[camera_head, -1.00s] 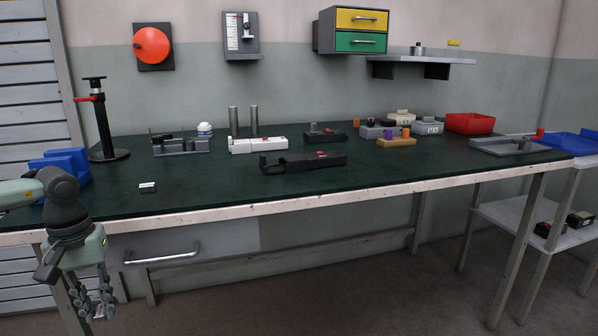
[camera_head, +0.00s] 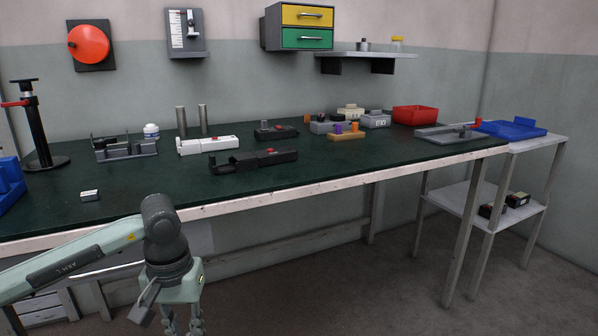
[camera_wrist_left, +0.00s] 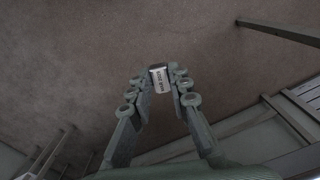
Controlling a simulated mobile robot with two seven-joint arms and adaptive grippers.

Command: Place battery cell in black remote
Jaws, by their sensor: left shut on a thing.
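My left gripper (camera_head: 183,324) hangs below the table's front edge, its fingertips near the bottom of the head view. In the left wrist view, its fingers (camera_wrist_left: 160,84) are shut on a small light battery cell (camera_wrist_left: 160,78) with dark print, held over the floor. The cell does not show in the head view. A long black remote (camera_head: 280,155) with a red button lies near the middle of the table; its left part looks like an open bay. The gripper is well apart from it, lower and to the left. My right gripper is not in view.
Behind the black remote are a white remote-like unit (camera_head: 207,145), a smaller black unit (camera_head: 276,133) and two grey cylinders (camera_head: 181,121). A grey fixture (camera_head: 126,151) stands left. The table's pale front edge (camera_head: 260,202) lies between gripper and remote. The front tabletop is mostly clear.

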